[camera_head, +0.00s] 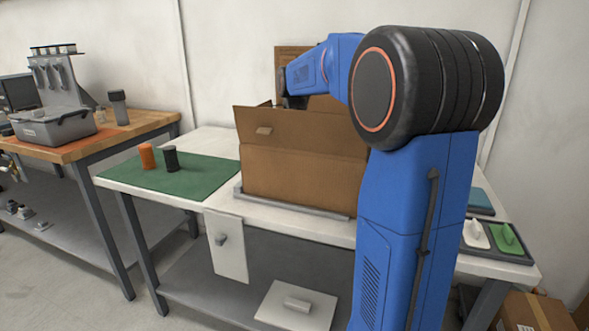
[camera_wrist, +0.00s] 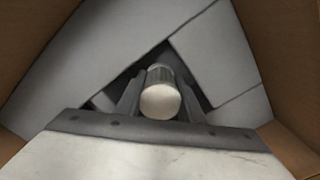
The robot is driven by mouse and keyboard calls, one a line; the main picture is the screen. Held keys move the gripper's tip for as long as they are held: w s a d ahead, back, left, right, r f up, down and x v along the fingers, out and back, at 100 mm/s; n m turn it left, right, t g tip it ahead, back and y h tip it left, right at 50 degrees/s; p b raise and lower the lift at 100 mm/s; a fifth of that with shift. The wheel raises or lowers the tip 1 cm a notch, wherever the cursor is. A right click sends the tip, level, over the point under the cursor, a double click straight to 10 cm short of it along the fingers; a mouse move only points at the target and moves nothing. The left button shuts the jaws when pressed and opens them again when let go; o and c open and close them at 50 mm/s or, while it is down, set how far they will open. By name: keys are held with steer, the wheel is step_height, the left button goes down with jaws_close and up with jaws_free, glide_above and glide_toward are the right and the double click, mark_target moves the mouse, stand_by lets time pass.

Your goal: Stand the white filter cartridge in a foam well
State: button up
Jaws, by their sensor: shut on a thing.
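The white filter cartridge (camera_wrist: 160,100) shows in the wrist view as a pale cylinder with its round end toward the camera. My gripper (camera_wrist: 157,92) is shut on it, with one dark finger on each side. Around and beyond it are grey foam pieces (camera_wrist: 215,50) inside the cardboard box (camera_head: 300,175). A dark, roughly triangular gap (camera_wrist: 125,75) lies between the foam pieces around the cartridge. I cannot tell how deep the cartridge is or whether it touches foam. In the head view the box wall hides the cartridge and my fingers.
Brown box walls (camera_wrist: 275,35) surround the wrist view closely. An orange cylinder (camera_head: 147,156) and a black cylinder (camera_head: 171,158) stand on a green mat (camera_head: 210,175) left of the box. A tray (camera_head: 512,257) with white and green items lies at right. A wooden bench (camera_head: 150,122) stands left.

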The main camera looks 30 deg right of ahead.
steer(key=shift+f, duration=0.3)
steer(key=shift+f, duration=0.1)
steer(key=o, duration=0.8)
step_height(320, 180, up, 12)
steer(key=shift+r, duration=0.15)
stand_by(0.4)
